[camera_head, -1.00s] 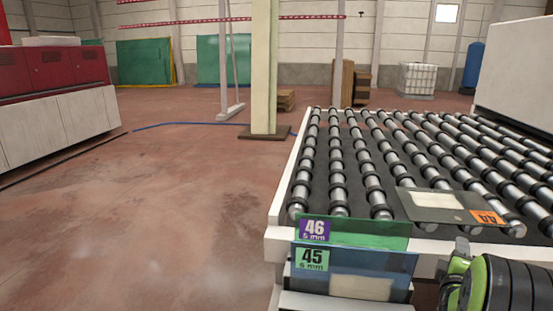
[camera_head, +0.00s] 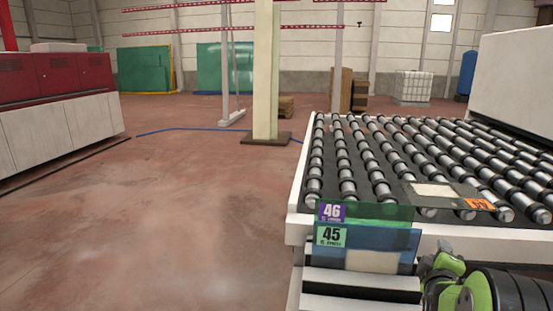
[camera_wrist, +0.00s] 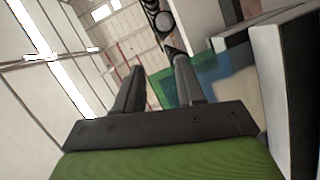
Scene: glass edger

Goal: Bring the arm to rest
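My arm, green and black, shows at the lower right of the head view, with its fingers hard to make out there. In the wrist view my gripper (camera_wrist: 158,64) has its two dark fingers apart, with nothing held between them. Beyond the fingers, to the right, are green and blue glass panes, seen at a tilt. In the head view the pane labelled 46 (camera_head: 385,211) and the pane labelled 45 (camera_head: 392,238) stand upright, one in front of the other, at the conveyor's near end. My arm is just right of them.
The roller conveyor (camera_head: 295,229) fills the right side. A dark pane with an orange label (camera_head: 452,203) lies on its rollers. A red and white machine (camera_head: 55,125) stands at the left, and a pale pillar (camera_head: 265,75) rises at the back. The floor between is clear.

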